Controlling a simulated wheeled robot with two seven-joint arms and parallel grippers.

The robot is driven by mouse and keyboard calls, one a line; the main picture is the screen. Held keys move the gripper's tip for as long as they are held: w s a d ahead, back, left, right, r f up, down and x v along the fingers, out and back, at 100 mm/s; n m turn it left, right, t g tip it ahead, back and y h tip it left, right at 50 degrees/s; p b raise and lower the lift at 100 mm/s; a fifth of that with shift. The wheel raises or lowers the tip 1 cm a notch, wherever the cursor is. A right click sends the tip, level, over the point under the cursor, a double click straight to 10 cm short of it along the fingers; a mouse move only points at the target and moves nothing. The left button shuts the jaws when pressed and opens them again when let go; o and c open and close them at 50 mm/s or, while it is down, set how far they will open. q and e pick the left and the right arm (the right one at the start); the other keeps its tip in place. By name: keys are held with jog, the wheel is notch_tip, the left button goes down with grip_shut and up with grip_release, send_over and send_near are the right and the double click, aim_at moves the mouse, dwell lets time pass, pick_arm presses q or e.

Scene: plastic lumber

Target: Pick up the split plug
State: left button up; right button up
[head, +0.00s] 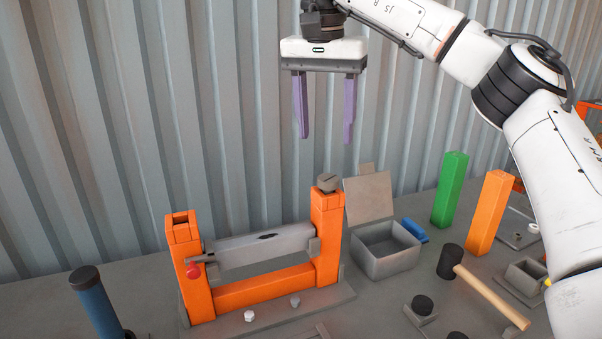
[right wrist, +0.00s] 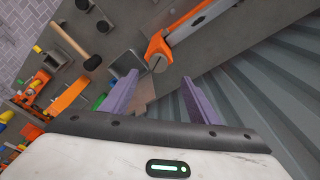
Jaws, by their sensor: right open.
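The split plug (head: 328,182) is a small dark grey round piece with a slit across its top. It sits on top of the right orange post (head: 326,225) of an orange frame. In the right wrist view the plug (right wrist: 158,64) shows at the end of the orange post, just beyond the gap between my fingertips. My right gripper (head: 326,138) is open and empty, with its purple fingers pointing down above the plug and apart from it. My left gripper is not in view.
A grey beam (head: 260,247) spans the orange frame. A grey open-lidded box (head: 385,262) stands right of it. A blue cylinder (head: 95,305) is front left. A corrugated wall (head: 130,120) rises behind.

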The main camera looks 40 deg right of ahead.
aim_at(329, 177)
jog(key=f, duration=0.1)
jog(key=f+b, duration=0.1)
jog(key=s+f, duration=0.1)
jog(key=shift+d+f+b, duration=0.3)
jog(key=shift+f+b, duration=0.05)
jog(key=shift+w+f, duration=0.1)
jog(key=shift+f, duration=0.2)
jog(key=shift+w+d+f, duration=0.15)
jog(key=shift+f, duration=0.45)
jog(key=f, duration=0.3)
jog(key=shift+w+d+f, duration=0.2)
jog(key=shift+w+d, duration=0.1)
jog(key=shift+d, duration=0.05)
jog(key=shift+f, duration=0.35)
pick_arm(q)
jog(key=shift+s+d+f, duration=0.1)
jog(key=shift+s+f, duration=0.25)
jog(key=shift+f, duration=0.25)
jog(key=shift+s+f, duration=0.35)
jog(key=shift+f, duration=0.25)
pick_arm(e)
jog(key=shift+c, duration=0.2)
jog(key=c, duration=1.1)
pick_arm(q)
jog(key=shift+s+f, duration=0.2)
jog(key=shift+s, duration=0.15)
